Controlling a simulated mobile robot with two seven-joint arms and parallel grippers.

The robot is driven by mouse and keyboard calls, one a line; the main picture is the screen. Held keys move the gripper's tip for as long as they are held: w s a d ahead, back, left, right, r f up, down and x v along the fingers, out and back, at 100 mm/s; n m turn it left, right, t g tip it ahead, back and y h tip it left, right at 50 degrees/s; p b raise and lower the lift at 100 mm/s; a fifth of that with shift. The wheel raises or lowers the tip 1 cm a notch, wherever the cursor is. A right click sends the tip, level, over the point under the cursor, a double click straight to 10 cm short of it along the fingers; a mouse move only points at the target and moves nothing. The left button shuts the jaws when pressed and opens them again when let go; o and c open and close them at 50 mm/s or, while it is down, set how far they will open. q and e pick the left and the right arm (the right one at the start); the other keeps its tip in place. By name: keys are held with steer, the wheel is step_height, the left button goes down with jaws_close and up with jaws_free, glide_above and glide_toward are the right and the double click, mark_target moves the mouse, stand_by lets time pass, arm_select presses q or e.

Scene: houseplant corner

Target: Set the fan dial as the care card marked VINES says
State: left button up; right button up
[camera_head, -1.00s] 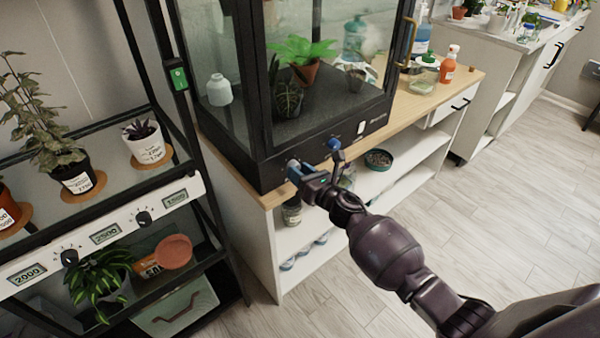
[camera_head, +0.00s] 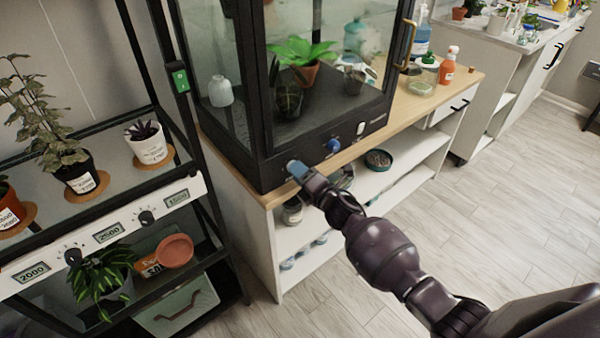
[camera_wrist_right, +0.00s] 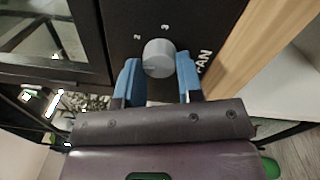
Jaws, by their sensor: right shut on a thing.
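The grey fan dial (camera_wrist_right: 158,58) sits on the black front panel beside the word FAN (camera_wrist_right: 204,62) in the right wrist view. The numbers 2 and 3 show by it; its pointer mark is not clear. My right gripper (camera_wrist_right: 158,78) has its blue fingers on both sides of the dial and is shut on it. In the head view this gripper (camera_head: 294,168) is at the left end of the glass cabinet's base (camera_head: 262,176) and hides the dial. No card that reads VINES can be made out. My left gripper is out of view.
A blue knob (camera_head: 333,146) and a white switch (camera_head: 360,128) sit right of my gripper on the same panel. A plant rack (camera_head: 205,225) with smaller dials and displays stands at left. The wooden counter edge (camera_head: 330,165) runs just below the panel. Open floor lies right.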

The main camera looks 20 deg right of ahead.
arm_select(q)
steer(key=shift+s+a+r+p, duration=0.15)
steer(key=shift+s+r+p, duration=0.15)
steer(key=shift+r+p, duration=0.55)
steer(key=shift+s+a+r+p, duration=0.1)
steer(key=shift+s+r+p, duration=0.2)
steer(key=shift+p, duration=0.95)
arm_select(e)
steer(key=shift+r+m+h, duration=0.1)
steer(key=shift+m+h, duration=0.2)
steer(key=shift+m, duration=4.65)
steer(key=shift+r+m+h, duration=0.1)
steer(key=shift+m+h, duration=0.2)
steer(key=shift+m, duration=4.65)
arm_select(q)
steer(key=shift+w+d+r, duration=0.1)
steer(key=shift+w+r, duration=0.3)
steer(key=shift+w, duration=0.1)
arm_select(e)
steer(key=o, duration=0.9)
steer(key=shift+o, duration=0.2)
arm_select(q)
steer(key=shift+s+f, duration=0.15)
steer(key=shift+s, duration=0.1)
